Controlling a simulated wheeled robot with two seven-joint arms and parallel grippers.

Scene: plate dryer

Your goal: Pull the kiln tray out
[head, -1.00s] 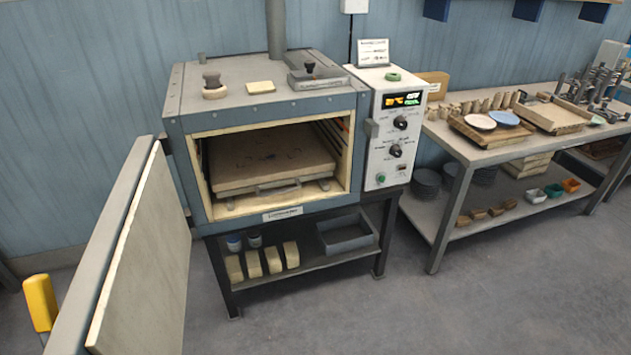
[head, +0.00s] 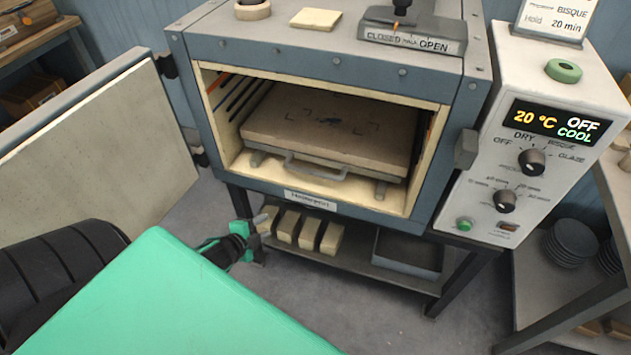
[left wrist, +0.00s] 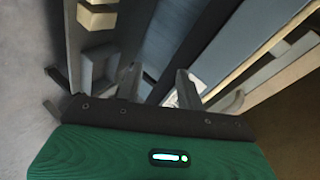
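The kiln tray (head: 330,128) is a flat beige slab inside the open kiln chamber, lying level on rails. Its grey bar handle (head: 316,172) faces the front opening. My left gripper (head: 262,218) is below and left of the handle, in front of the stand under the kiln, touching neither tray nor handle. In the left wrist view, its two dark fingers (left wrist: 159,84) are spread apart with nothing between them. My right gripper is not in view.
The kiln door (head: 110,150) stands swung open at the left. A control box (head: 530,150) on the right reads 20 °C, OFF, COOL. Beige blocks (head: 308,232) and a grey bin (head: 408,252) sit on the shelf below. The floor in front is clear.

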